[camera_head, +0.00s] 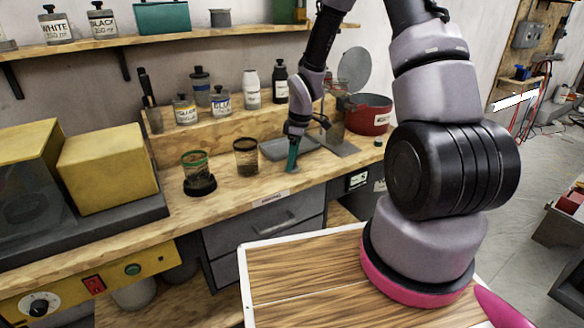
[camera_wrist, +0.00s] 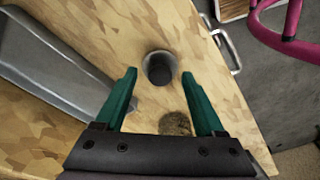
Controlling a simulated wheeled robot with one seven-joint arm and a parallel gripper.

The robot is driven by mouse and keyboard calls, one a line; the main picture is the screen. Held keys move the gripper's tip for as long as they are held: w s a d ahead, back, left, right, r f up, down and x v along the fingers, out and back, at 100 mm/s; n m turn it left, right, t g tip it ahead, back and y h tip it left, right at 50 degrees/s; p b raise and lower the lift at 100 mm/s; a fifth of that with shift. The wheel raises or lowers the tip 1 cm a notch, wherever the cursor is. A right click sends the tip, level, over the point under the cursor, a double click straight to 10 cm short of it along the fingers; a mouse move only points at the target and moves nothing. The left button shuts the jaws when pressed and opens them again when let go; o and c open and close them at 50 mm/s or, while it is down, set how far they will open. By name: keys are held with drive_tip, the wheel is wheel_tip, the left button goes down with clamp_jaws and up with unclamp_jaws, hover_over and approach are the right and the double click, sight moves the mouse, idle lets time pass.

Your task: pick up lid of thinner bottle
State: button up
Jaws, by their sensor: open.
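My gripper (camera_head: 292,165) is low over the wooden workbench, its green fingers pointing down. In the wrist view my gripper (camera_wrist: 159,74) has its two fingers spread wide. A small grey, dark-topped round piece (camera_wrist: 160,68) is seen between the fingertips, with a gap on each side; it may be the lid, but no label shows. In the head view my fingers largely hide that spot. A white bottle (camera_head: 251,88) and a black bottle (camera_head: 280,82) stand on the raised ledge behind; I cannot tell which bottle is the thinner.
A grey tray (camera_head: 285,148) lies just behind my gripper; it also shows in the wrist view (camera_wrist: 60,75). A red pot (camera_head: 369,118) stands to the right. Two jars (camera_head: 246,160) (camera_head: 195,168) stand to the left. A brown speckled round patch (camera_wrist: 175,123) is near the right finger.

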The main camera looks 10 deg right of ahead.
clamp_jaws()
